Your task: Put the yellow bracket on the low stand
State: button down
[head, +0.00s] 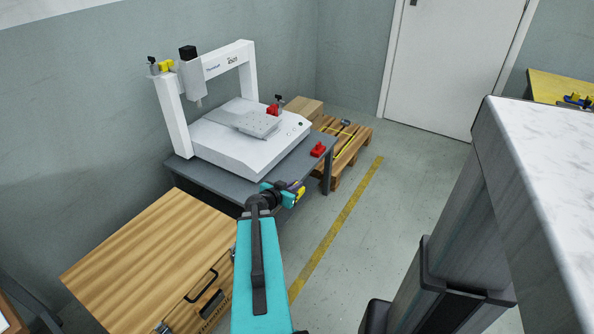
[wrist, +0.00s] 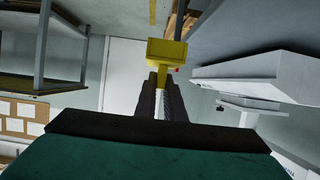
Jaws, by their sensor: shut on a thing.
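My gripper (wrist: 163,100) is shut on the yellow bracket (wrist: 167,52), which stands out beyond the fingertips with a wide block at its end. In the head view my gripper (head: 292,188) is in front of the right front edge of the grey table (head: 190,172), and a small part of the bracket (head: 300,193) shows beside it. A white gantry machine (head: 240,150) stands on this table. No thing is clearly marked as the low stand; I cannot tell which one it is.
Red blocks lie on the machine (head: 272,109) and on the table's right corner (head: 318,150). Another yellow piece (head: 166,66) is on the gantry top. A wooden pallet (head: 352,158) lies behind the table. A wooden cabinet (head: 150,250) is at front left. The floor right of the table is clear.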

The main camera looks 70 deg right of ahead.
jog(key=shift+s+d+f, duration=0.1)
jog(key=shift+s+f, duration=0.1)
jog(key=shift+s, duration=0.4)
jog(key=shift+w+d+f+b, duration=0.15)
jog(key=shift+d+f+b, duration=0.1)
jog(key=shift+b, duration=0.95)
jog(key=d+b, duration=0.1)
jog(key=b, duration=0.4)
jog(key=shift+w, duration=0.3)
jog(key=w+b, duration=0.1)
jog(key=b, duration=0.6)
jog(key=shift+d, duration=0.25)
jog(key=shift+w+d+r, duration=0.1)
jog(key=shift+w+d, duration=0.1)
jog(key=shift+d, duration=0.1)
jog(key=shift+w+d+f+b, duration=0.2)
jog(key=shift+w+d+b, duration=0.25)
jog(key=shift+w+d, duration=1.05)
jog(key=shift+w+d+f+b, duration=0.2)
jog(key=shift+w+d+b, duration=0.3)
jog(key=shift+w+d, duration=0.95)
jog(key=shift+w+d+f+b, duration=0.2)
jog(key=shift+w+d+b, duration=0.25)
jog(key=shift+w+d, duration=1.05)
jog(key=shift+s+d, duration=0.4)
jog(key=shift+s, duration=0.05)
